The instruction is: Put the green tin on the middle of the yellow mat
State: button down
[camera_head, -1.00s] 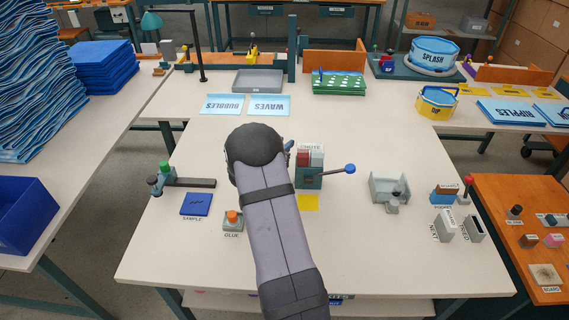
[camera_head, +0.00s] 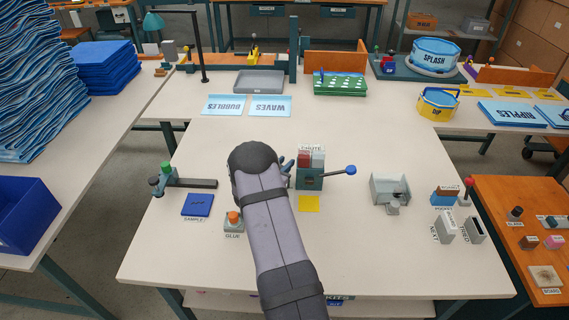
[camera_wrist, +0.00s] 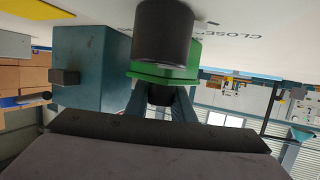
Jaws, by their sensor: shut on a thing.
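The green tin (camera_wrist: 188,66) shows in the wrist view as a green body with flat faces, with a dark cylinder directly against it. My gripper (camera_wrist: 162,98) is shut on it, its teal fingers close together at the green part. In the head view my arm hides the tin and most of my gripper. The yellow mat (camera_head: 309,203) is a small bare square on the table, right of my arm and in front of the teal chute box. A corner of yellow (camera_wrist: 14,17) shows at the wrist view's upper left.
The teal chute box (camera_head: 309,182), with a blue-knobbed lever (camera_head: 350,170), stands just behind the mat; the box (camera_wrist: 90,65) is close beside the tin in the wrist view. A glue button (camera_head: 234,219) and blue sample pad (camera_head: 197,205) lie left.

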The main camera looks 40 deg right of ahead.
jog(key=c, duration=1.9)
grip_release()
jog(key=shift+f, duration=0.15)
jog(key=shift+c, duration=0.2)
jog(key=o, duration=0.4)
jog(key=shift+r, duration=0.25)
jog(key=b+v, duration=0.2)
jog(key=v, duration=1)
jog(key=shift+w, duration=0.1)
